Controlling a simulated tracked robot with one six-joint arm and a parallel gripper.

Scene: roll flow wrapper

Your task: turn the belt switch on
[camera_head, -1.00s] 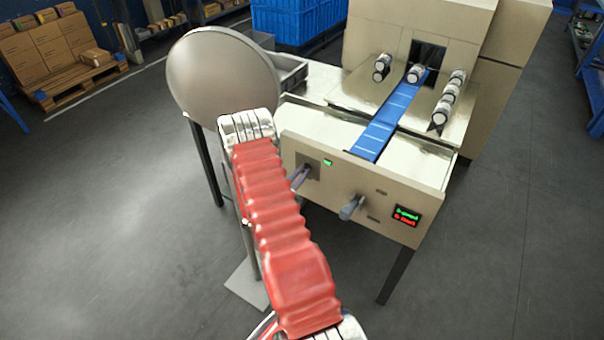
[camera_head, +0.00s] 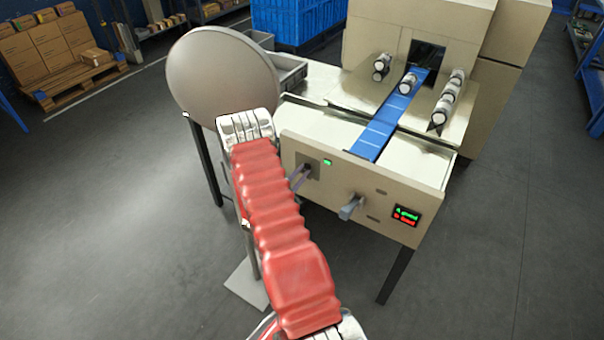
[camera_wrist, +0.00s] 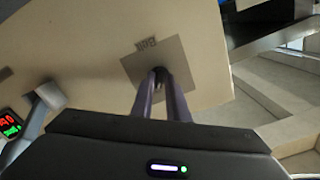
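The belt switch sits on a square grey plate (camera_wrist: 184,58) marked "Belt" on the machine's beige front panel. In the head view this plate (camera_head: 313,158) is just left of a lit green lamp (camera_head: 327,162). My gripper (camera_wrist: 157,74) reaches the plate with both dark purple fingers, their tips close together at the switch. In the head view my gripper (camera_head: 305,171) also meets the plate. The tips largely hide the switch handle, so its angle is unclear. I cannot tell whether the fingers grip it or stand around it.
A grey lever (camera_head: 351,207) and a lit red-green display (camera_head: 405,216) are on the same panel, to the right. A blue belt (camera_head: 382,130) carries a roll (camera_head: 407,83) on top. A large round disc (camera_head: 222,80) stands left of the panel.

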